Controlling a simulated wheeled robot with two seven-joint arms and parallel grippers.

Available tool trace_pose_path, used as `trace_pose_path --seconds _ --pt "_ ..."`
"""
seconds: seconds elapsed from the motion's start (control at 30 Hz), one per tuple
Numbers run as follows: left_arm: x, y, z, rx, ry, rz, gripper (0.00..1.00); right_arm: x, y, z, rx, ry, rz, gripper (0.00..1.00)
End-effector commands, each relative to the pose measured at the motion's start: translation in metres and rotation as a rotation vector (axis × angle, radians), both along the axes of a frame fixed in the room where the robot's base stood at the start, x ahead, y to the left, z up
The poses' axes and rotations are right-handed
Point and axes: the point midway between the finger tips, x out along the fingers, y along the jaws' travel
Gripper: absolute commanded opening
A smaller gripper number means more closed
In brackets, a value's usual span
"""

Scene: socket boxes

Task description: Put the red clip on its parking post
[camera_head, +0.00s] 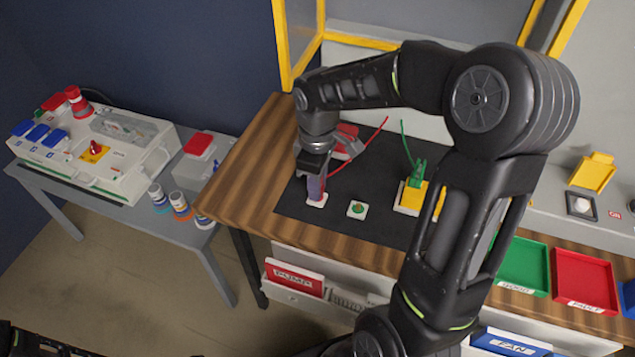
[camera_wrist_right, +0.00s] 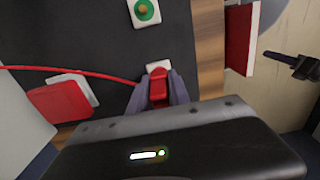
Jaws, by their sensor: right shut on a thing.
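My right gripper (camera_head: 316,183) is shut on the red clip (camera_wrist_right: 158,88), which shows between its fingers in the right wrist view. The fingers point down at a small white base (camera_head: 317,202), which looks like the clip's parking post. This base also shows just beyond the clip in the wrist view (camera_wrist_right: 158,66). The clip is over or at the base; its lower end and any upright post are hidden, so I cannot tell if it is seated. A red lead (camera_wrist_right: 90,72) runs from the clip. My left gripper is not clearly seen.
A similar white base with a green top (camera_head: 357,209) stands close by on the black mat (camera_head: 295,207). A green clip (camera_head: 416,175) is on a yellow block (camera_head: 411,197) farther right. A red box (camera_wrist_right: 58,102) lies behind the gripper. Coloured trays (camera_head: 585,279) stand right.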

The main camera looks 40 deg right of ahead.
Motion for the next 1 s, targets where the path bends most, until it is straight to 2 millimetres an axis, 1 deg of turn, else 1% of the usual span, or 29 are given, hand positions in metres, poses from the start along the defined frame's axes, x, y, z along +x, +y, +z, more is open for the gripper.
trace_pose_path --seconds 0.07,0.3,0.5,0.7,0.73,1.0 --pt "0.0000 0.0000 -0.0018 0.000 0.000 0.000 0.23 0.0000 0.0001 -0.0027 0.000 0.000 0.001 0.00" --pt "0.0000 0.0000 -0.0014 0.000 0.000 0.000 0.23 0.0001 0.0001 -0.0024 0.000 0.000 0.000 0.00" --pt "0.0000 0.0000 -0.0052 0.000 0.000 0.000 0.23 0.0000 0.0000 -0.0081 0.000 0.000 0.000 0.00" --pt "0.0000 0.0000 -0.0045 0.000 0.000 0.000 0.23 0.0001 -0.0001 -0.0077 0.000 0.000 0.000 0.00" --pt "0.0000 0.0000 -0.0045 0.000 0.000 0.000 0.23 0.0001 -0.0001 -0.0077 0.000 0.000 0.000 0.24" --pt "0.0000 0.0001 -0.0045 0.000 0.000 0.000 0.23 0.0001 -0.0001 -0.0076 0.000 0.000 0.000 0.46"
